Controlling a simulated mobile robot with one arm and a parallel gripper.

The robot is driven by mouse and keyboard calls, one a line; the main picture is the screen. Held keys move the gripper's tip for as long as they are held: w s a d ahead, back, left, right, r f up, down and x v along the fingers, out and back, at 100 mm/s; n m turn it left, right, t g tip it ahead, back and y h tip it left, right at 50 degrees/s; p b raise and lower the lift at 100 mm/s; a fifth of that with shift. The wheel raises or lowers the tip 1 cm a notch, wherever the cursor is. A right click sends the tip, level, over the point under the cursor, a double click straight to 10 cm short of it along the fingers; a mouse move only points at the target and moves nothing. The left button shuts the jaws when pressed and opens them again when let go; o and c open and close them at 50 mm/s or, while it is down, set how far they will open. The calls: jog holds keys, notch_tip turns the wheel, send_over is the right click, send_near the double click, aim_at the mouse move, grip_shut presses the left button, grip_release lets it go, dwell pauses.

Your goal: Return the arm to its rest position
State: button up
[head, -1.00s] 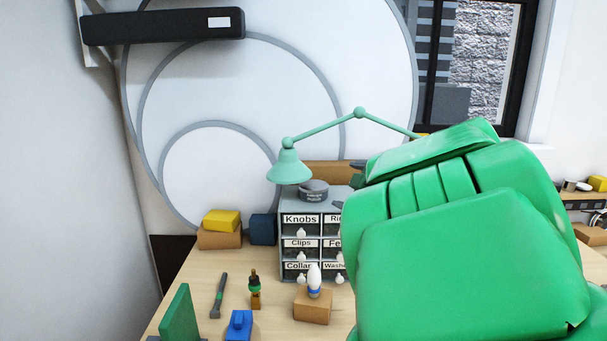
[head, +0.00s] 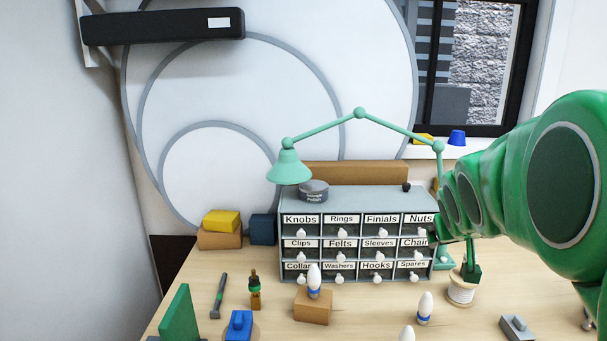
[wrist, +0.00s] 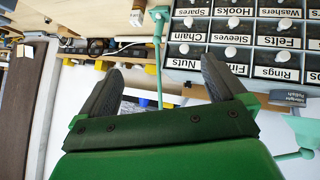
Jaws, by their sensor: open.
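My green arm reaches in from the right in the head view, in front of the right end of the drawer cabinet. My gripper (wrist: 158,85) shows in the wrist view with its two dark fingers wide apart and nothing between them. Beyond the fingers, upside down in that view, are the labelled drawer cabinet (wrist: 240,40) and the teal lamp post (wrist: 159,60). In the head view the teal lamp (head: 289,168) arches over the grey cabinet (head: 340,203). My arm hides part of the lamp's post and base.
A window ledge behind holds a blue cup (head: 457,138).

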jog(key=s+a+f+g+y, duration=0.1)
jog(key=s+a+f+g, duration=0.2)
jog(key=s, duration=0.7)
jog(key=s+a+f+g+y, duration=0.2)
jog(key=s+a+f, duration=0.4)
jog(key=s, duration=0.4)
jog(key=s+a+f+g+y, duration=0.1)
jog(key=s+a+f+g, duration=0.4)
jog(key=s, duration=0.5)
jog(key=shift+s+a+n, duration=0.3)
jog(key=shift+s+a, duration=0.05)
jog(key=shift+a, duration=0.45)
